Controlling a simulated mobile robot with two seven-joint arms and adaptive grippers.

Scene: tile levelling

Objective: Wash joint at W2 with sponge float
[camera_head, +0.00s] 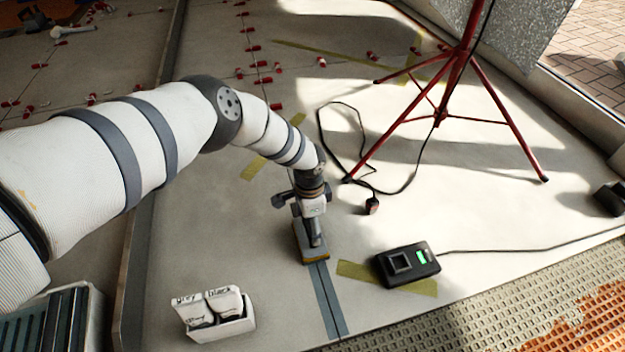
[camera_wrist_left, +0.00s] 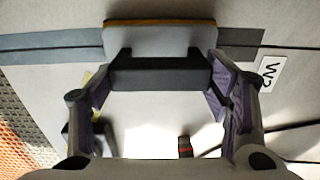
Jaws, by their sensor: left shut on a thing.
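The sponge float (camera_head: 301,247) has a grey plate with a yellow-brown sponge edge and a dark handle. It sits on the floor over the far end of the dark grey joint strip (camera_head: 327,303). My left gripper (camera_head: 314,222) points down and is shut on the float's handle. In the left wrist view, the float (camera_wrist_left: 160,42) lies across the strip (camera_wrist_left: 50,39), between the gripper's purple-lined fingers (camera_wrist_left: 160,90). A white W2 label (camera_wrist_left: 268,73) lies right of it. The sponge's underside is hidden. My right gripper is not in view.
A black device with a green display (camera_head: 407,264) stands right of the strip, its cable running right. A white box (camera_head: 222,328) with marked bags stands left. A red tripod (camera_head: 460,75) and loose black cable (camera_head: 330,140) are behind. Red clips (camera_head: 262,80) dot the tiles.

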